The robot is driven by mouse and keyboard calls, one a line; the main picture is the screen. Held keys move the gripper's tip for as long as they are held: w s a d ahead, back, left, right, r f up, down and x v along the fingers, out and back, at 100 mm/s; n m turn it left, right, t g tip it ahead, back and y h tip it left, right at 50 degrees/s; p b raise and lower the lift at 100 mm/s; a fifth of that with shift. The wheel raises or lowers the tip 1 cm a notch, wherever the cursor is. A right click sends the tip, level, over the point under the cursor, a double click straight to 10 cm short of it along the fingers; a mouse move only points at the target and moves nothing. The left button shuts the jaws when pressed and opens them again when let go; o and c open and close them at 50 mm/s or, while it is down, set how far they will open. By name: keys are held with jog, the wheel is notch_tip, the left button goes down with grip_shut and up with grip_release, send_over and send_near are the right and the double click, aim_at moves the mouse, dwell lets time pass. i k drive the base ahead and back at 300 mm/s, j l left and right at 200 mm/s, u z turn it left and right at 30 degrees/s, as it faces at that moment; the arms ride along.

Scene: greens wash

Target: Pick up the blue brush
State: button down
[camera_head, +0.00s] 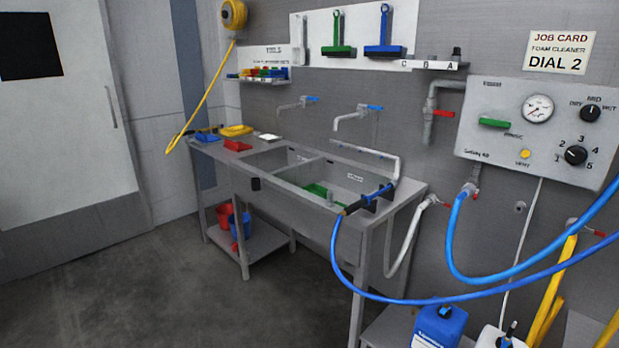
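A blue brush (385,50) hangs head-down on the white wall board (306,42) above the sink. Its handle points up and its wide blue head is at the bottom. A similar green brush (338,49) hangs to its left. A small blue item (206,136) lies at the left end of the sink table; it is too small to tell what it is. My gripper is not in this view.
The steel sink table (407,194) stands against the wall below the board. Taps (352,119) stick out above the basins. A blue hose (400,301) loops across the front right, near the foam panel (535,133). The floor (140,280) at front left is clear.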

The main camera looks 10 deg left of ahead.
aim_at(275, 75)
jog(key=i+j+u, duration=0.15)
jog(key=i+u, duration=0.85)
jog(key=i, duration=0.2)
jog(key=i+z, duration=0.15)
jog(key=i, duration=0.5)
jog(key=i+j+z, duration=0.1)
jog(key=i, duration=0.55)
jog(key=i+j+z, duration=0.15)
jog(key=i, duration=0.5)
jog(key=i+j+z, duration=0.2)
jog(key=i, duration=0.15)
jog(key=i+j+z, duration=0.15)
jog(key=i, duration=0.2)
jog(key=l, duration=0.1)
